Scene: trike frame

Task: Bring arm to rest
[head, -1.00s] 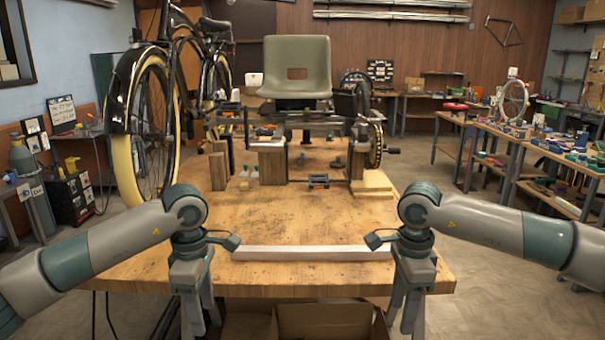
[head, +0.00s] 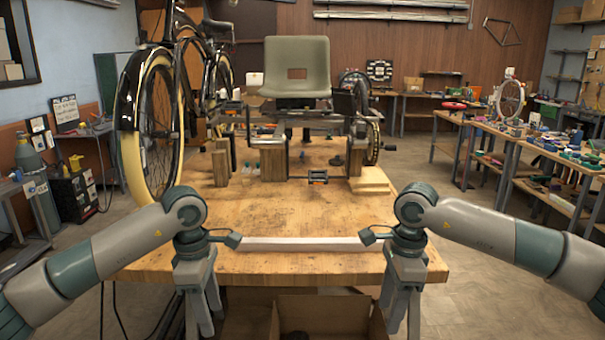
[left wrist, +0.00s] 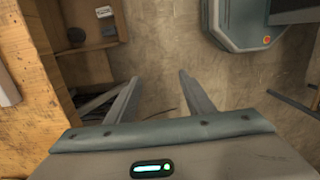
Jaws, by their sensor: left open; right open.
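My left gripper (head: 200,312) hangs fingers down in front of the wooden table (head: 250,262), near its left front corner. In the left wrist view its two fingers (left wrist: 160,92) stand apart with only bare floor between them. My right gripper (head: 402,312) hangs fingers down in front of the table's right front part. Its fingers are apart, and no object shows between them. Both forearms come in from the sides, bent down at the wrists, in a nearly mirrored pose. The lowest finger ends are close to the picture's bottom edge.
A pale bar (head: 300,244) lies along the table's front edge between my grippers. An open cardboard box (head: 325,310) is below the front edge. The trike frame with a grey-green seat (head: 297,68) stands farther back. A bicycle (head: 150,120) is at left, cluttered benches at right.

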